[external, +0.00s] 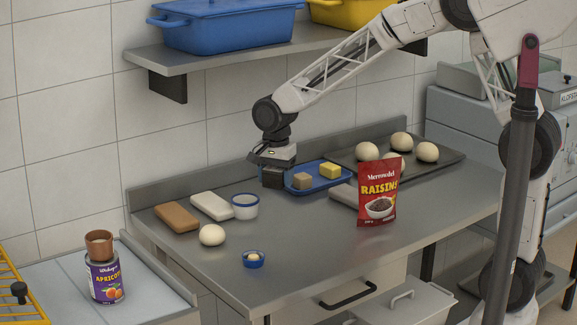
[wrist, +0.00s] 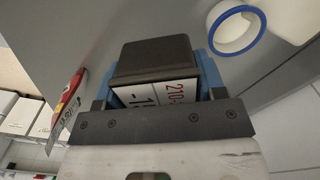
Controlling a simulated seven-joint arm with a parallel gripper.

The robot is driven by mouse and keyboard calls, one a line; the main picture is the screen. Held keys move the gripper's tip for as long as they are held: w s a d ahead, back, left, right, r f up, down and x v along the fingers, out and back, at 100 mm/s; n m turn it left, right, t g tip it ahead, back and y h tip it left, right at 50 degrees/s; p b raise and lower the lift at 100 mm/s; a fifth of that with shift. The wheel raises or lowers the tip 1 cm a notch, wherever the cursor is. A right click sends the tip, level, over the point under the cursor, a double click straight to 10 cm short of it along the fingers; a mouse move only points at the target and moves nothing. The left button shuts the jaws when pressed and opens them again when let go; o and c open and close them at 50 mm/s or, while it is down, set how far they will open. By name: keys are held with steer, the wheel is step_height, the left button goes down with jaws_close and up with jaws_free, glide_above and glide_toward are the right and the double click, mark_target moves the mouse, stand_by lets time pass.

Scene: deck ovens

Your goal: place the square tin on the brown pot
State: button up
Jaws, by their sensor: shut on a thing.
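My gripper (external: 274,165) is over the left part of the steel worktop, shut on a dark square tin (external: 272,178). In the wrist view the tin (wrist: 155,60) sits between the two blue fingers, with pale printed panels close to it. I cannot tell whether the tin's underside touches the worktop. The brown pot (external: 99,243) stands upright on top of a purple apricot can (external: 105,281), on the lower counter at the far left, well away from my gripper.
A blue tray (external: 310,187) with small blocks lies just right of my gripper. A white bowl (external: 245,207), brown slab (external: 177,217), white slab (external: 212,205) and dough ball (external: 212,235) lie to its left. A raisins packet (external: 378,192) stands at right. A shelf (external: 235,57) hangs above.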

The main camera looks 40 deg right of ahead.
steer(key=s+a+r+n, duration=0.3)
steer(key=s+a+n, duration=0.1)
steer(key=a, duration=1)
steer(key=s+a+r+n, duration=0.3)
steer(key=s+a, duration=0.4)
steer(key=a, duration=0.7)
steer(key=s+a+r+n, duration=0.3)
steer(key=s+a+n, duration=0.2)
steer(key=a, duration=0.9)
steer(key=shift+s+r, duration=0.15)
steer(key=shift+s, duration=0.1)
steer(key=shift+a, duration=0.15)
glide_above(98, 236)
steer(key=shift+s+f, duration=0.1)
steer(key=shift+f, duration=0.6)
steer(key=shift+f, duration=0.1)
steer(key=shift+f, duration=1.7)
steer(key=shift+f, duration=0.1)
